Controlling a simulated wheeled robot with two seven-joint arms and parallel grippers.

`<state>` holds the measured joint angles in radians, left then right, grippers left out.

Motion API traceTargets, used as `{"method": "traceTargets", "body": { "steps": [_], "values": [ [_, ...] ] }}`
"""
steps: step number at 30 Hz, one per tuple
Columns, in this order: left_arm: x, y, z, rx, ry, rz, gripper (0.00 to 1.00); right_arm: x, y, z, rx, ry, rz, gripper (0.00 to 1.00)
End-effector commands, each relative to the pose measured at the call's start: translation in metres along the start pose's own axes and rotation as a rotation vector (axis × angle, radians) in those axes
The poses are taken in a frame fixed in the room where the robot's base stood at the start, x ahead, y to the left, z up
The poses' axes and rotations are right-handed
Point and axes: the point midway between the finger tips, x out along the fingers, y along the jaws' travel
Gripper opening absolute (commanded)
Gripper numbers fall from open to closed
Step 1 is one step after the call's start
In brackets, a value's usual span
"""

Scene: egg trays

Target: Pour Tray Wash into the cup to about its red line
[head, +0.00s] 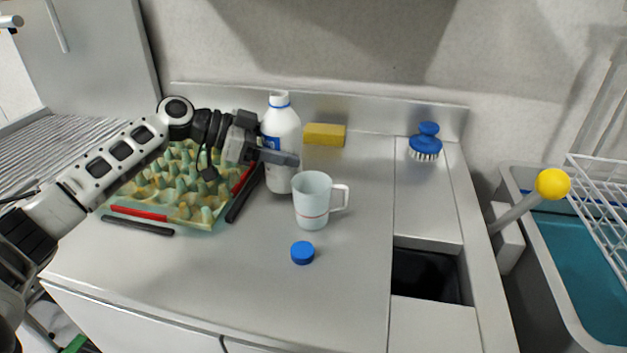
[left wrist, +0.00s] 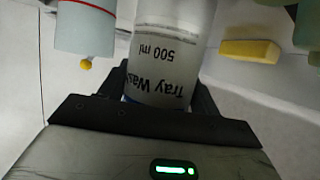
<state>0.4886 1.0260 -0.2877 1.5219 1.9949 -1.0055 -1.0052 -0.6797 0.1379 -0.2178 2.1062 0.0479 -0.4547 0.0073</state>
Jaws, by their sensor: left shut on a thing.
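The Tray Wash bottle (head: 283,128) is white with a blue neck ring and stands upright behind the cup in the head view. Its label also shows in the left wrist view (left wrist: 165,62), reading "Tray Wash 500 ml". My left gripper (head: 284,158) is shut on the bottle's body. The cup (head: 312,204) is pale, with a handle on its right and a red line low on its side. It stands just in front and to the right of the bottle. A blue cap (head: 302,252) lies on the counter in front of the cup. My right gripper is not in view.
An egg tray (head: 203,214) with red and black bars lies left of the bottle, under my left arm. A yellow sponge (head: 325,134) and a blue brush (head: 426,142) sit at the back. A dark opening (head: 426,275) and a teal basin (head: 577,262) are at right.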

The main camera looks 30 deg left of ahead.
Motion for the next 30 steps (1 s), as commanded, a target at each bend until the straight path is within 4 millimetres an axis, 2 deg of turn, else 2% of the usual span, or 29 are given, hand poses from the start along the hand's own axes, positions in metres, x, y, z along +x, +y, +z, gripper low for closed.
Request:
{"method": "traceTargets", "body": {
  "steps": [11, 30],
  "values": [
    [-0.003, 0.0, -0.006, 0.053, -0.02, -0.033, 0.24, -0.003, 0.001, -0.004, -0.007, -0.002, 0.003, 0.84],
    [-0.004, 0.003, -0.012, 0.387, -0.164, -0.172, 0.24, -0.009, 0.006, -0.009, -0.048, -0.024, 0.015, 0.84]
  ]
}}
